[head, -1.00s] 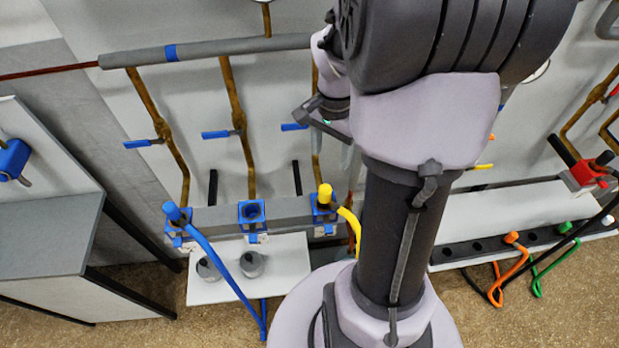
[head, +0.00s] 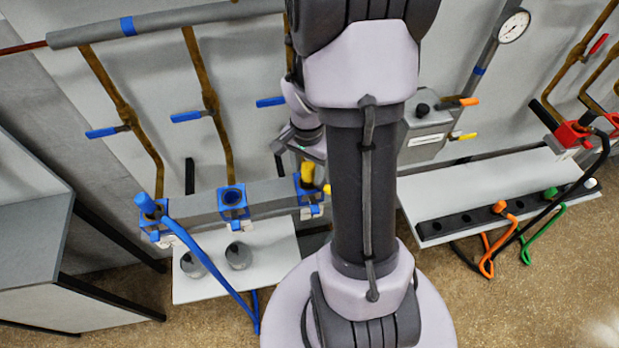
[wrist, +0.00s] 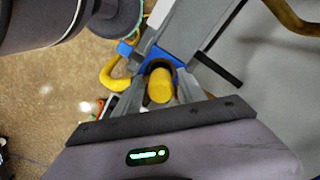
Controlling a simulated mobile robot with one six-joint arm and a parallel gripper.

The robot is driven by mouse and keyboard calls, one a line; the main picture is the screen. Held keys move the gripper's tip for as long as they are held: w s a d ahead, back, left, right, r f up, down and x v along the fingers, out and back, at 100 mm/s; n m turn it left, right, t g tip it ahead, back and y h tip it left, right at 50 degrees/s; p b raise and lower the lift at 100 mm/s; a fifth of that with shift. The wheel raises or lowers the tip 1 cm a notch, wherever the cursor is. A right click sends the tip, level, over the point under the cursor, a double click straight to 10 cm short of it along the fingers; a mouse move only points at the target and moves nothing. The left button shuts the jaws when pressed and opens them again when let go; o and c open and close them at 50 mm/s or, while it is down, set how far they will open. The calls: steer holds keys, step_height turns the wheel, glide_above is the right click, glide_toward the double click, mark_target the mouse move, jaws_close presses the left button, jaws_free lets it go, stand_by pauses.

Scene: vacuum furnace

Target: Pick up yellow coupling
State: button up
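The yellow coupling (head: 308,173) stands upright in the rightmost blue socket (head: 306,197) of the grey manifold bar. Its yellow hose is mostly hidden behind my arm in the head view. In the wrist view the coupling (wrist: 160,86) shows its round top between my fingers, with the hose (wrist: 111,72) curving off to the left. My gripper (wrist: 157,92) is open, with one finger on each side of the coupling and gaps showing. In the head view my gripper (head: 304,152) is just above the coupling and partly hidden by my arm.
A blue coupling (head: 146,204) with a blue hose sits in the left socket. The middle socket (head: 233,198) is empty. Below is a white shelf (head: 205,290) with two grey caps. At right, a rack (head: 440,231) holds orange, green and black hoses. Blue-handled valves are on the wall.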

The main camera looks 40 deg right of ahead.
jaws_close()
